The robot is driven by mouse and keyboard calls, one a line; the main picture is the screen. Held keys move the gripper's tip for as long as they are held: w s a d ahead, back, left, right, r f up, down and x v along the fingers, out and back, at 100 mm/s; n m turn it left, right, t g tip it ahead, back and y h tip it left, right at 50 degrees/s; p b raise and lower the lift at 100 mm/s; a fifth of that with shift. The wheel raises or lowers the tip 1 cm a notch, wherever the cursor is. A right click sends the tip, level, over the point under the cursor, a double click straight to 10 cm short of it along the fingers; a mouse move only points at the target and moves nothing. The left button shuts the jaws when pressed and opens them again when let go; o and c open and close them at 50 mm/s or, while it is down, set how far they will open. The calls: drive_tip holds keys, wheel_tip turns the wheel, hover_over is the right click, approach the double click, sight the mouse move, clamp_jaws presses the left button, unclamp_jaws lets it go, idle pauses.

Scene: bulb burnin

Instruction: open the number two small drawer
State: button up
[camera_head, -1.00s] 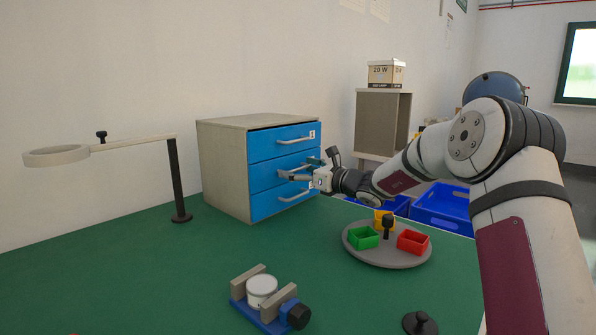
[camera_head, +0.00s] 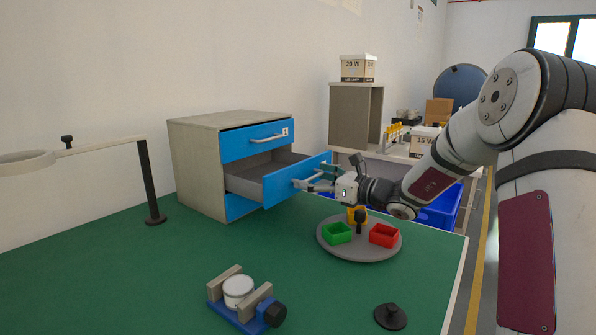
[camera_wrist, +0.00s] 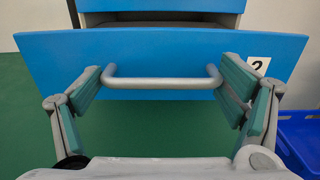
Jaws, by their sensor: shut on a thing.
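The number two drawer is the middle one of the grey cabinet (camera_head: 195,165). Its blue front (camera_head: 283,183) stands well out from the cabinet, and its grey inside shows from above; it looks empty where visible. In the wrist view its front (camera_wrist: 165,48) fills the upper part, with a "2" label (camera_wrist: 257,66) at right. My gripper (camera_head: 310,183) is at the front's handle. In the wrist view the bar handle (camera_wrist: 163,83) lies across between the two green-padded fingers of my gripper (camera_wrist: 161,92), which is shut on it near its ends.
The top drawer (camera_head: 255,140) is closed; the bottom drawer (camera_head: 240,206) is partly hidden. A round tray (camera_head: 360,252) with green, red and yellow bins stands below my gripper. A lamp stand (camera_head: 151,180) is at left, a blue clamp fixture (camera_head: 240,318) in front. Green table between is clear.

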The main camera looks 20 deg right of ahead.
drive_tip(key=shift+v, duration=1)
drive_tip(key=shift+a+f, duration=0.1)
drive_tip(key=shift+f, duration=0.05)
drive_tip(key=o, duration=1.4)
drive_tip(key=shift+o, duration=0.2)
drive_tip(key=shift+s, duration=0.1)
